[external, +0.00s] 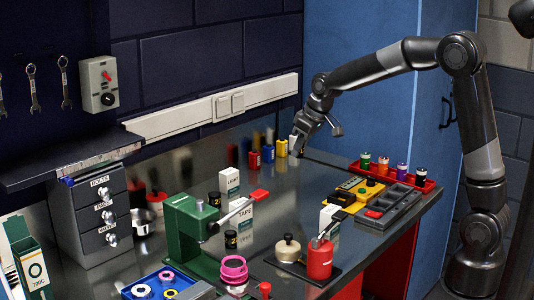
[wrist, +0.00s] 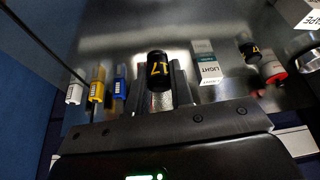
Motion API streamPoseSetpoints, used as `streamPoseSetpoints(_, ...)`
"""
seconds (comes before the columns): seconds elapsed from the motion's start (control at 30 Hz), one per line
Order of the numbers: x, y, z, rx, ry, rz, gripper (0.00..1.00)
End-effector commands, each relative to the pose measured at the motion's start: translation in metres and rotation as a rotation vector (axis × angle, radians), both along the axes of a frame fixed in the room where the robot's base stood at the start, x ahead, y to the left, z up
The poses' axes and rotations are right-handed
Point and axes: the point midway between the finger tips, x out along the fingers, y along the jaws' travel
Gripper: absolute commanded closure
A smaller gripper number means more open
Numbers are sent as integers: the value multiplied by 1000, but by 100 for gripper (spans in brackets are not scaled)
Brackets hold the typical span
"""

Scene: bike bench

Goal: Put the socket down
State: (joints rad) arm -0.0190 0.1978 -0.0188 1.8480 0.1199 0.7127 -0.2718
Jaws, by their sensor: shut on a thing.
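My gripper (wrist: 160,98) is shut on a black socket (wrist: 157,70) with a yellow 17 on it, seen between the fingers in the wrist view. The socket has a bright knurled lower part. In the external view my gripper (external: 297,148) is low over the back of the steel bench (external: 310,180), close to a yellow block (external: 282,148). The socket is mostly hidden there, and I cannot tell whether it touches the bench. Another black socket (external: 214,199) and one more (external: 231,239) stand farther left, near the green vise.
Small coloured blocks, including a blue one (wrist: 119,90), stand near my gripper. A LIGHT box (wrist: 208,68) stands beside it in the wrist view. The green vise (external: 190,230), a red can (external: 319,258) and a red tray (external: 395,178) occupy the bench. Bare bench lies around its middle.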

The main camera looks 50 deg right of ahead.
Motion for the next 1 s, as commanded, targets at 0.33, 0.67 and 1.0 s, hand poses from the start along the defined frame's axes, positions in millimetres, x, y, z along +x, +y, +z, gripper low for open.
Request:
streamPoseSetpoints(0.33, 25, 63, -42, -1, 4, 5, 100)
streamPoseSetpoints(0.67, 42, 106, -69, 0, 1, 0, 100)
streamPoseSetpoints(1.0, 42, 106, -106, 0, 3, -1, 100)
